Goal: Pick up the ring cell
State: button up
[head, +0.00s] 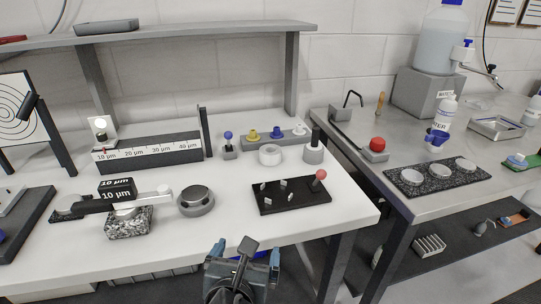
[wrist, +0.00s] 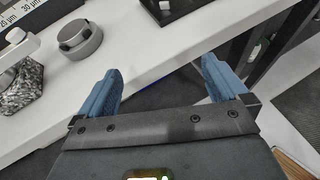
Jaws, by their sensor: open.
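A white ring-shaped piece (head: 270,154) with a hole in its top sits on the white table, towards the back. A squat grey round piece (head: 195,201) lies nearer the front; it also shows at the upper left of the wrist view (wrist: 79,39). I cannot tell for sure which of these is the ring cell. My gripper (head: 244,254) is open with blue fingers, at the table's front edge, apart from both pieces. In the wrist view nothing is between my fingers (wrist: 161,72).
A black board (head: 290,196) with pegs and a red knob lies right of the grey piece. A lever on a speckled block (head: 128,223) stands left of it. A grey post piece (head: 313,152) stands right of the white ring. A metal bench (head: 440,205) adjoins on the right.

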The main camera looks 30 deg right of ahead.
aim_at(269, 154)
jog(key=i+l, duration=0.75)
jog(key=l, duration=0.25)
